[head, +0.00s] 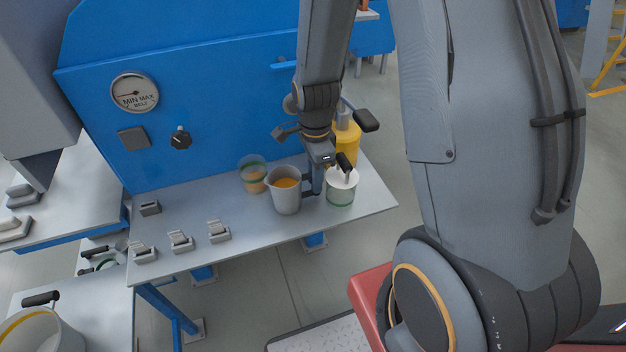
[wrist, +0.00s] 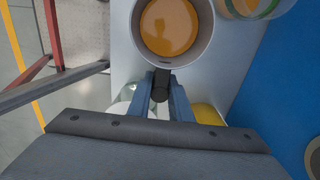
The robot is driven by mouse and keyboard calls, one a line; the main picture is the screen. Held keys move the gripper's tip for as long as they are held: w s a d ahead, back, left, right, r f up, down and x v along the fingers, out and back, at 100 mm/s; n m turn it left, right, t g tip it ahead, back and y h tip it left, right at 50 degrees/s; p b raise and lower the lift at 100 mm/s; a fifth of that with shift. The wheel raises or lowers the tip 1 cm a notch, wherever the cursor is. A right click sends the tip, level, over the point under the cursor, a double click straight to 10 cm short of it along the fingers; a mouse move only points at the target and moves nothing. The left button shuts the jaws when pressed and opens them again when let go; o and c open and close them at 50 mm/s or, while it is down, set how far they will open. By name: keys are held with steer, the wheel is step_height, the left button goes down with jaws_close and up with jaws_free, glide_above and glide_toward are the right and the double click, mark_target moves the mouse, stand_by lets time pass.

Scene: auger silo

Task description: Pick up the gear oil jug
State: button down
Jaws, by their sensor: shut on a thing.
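The grey jug (head: 285,201) with amber oil in it is upright at the middle of the metal bench in the head view. In the wrist view the jug (wrist: 206,45) is at the top, seen from above, with its dark handle toward me. My gripper (head: 314,184) is on the right side of the jug. In the wrist view its two blue-grey fingers (wrist: 160,88) are shut on the dark handle. I cannot tell whether the jug's base touches the bench or is slightly above it.
A clear green-banded beaker (head: 251,180) stands left behind the jug. A white-topped, green-banded pot (head: 340,192) is close on the right, with a yellow container (head: 347,143) behind. Grey blocks (head: 180,241) line the bench's front left. A blue panel (head: 215,115) rises behind.

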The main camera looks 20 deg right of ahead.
step_height(320, 180, up, 17)
steer(key=b, duration=0.2)
stand_by(1.0)
